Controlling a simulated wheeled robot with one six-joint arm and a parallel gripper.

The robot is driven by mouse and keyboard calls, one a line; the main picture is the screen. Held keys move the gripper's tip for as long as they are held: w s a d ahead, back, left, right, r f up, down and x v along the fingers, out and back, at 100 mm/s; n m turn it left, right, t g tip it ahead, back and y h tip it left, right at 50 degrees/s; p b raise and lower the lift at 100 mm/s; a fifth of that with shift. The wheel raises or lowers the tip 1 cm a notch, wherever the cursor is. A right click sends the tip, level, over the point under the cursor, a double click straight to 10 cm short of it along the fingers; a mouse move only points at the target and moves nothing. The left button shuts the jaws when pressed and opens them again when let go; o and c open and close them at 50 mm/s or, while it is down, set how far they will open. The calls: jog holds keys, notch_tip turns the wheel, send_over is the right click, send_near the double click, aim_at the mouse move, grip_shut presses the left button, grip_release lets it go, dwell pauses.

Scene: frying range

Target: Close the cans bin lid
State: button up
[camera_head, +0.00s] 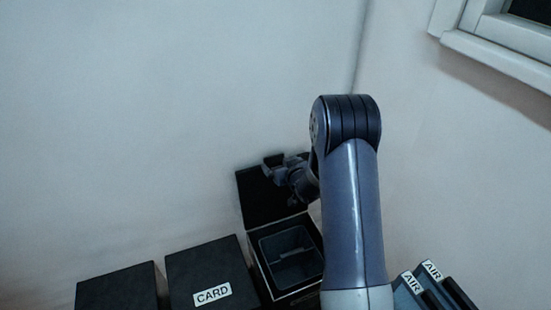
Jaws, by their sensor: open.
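A black bin (284,256) stands open in the lower middle, with a grey-blue liner inside. No label shows on it, so I cannot tell from a label that it is the cans bin. Its black lid (262,204) is raised at the back, upright near the wall. My gripper (268,164) is open at the lid's upper edge, in front of or beside it; I cannot tell whether it touches. My arm hides the bin's right side and part of the lid.
A closed black bin marked CARD (208,272) stands to the left, and another closed black bin (118,288) beyond it. Two bluish units marked AIR (432,284) are at the lower right. The wall is close behind; a window frame (500,42) is at upper right.

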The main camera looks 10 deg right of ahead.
aim_at(275, 159)
jog(key=shift+p+x, duration=0.3)
jog(key=shift+x, duration=2.6)
jog(key=shift+c, duration=0.4)
jog(key=c, duration=1.3)
jog(key=shift+f, duration=0.1)
jog(key=shift+s, duration=0.15)
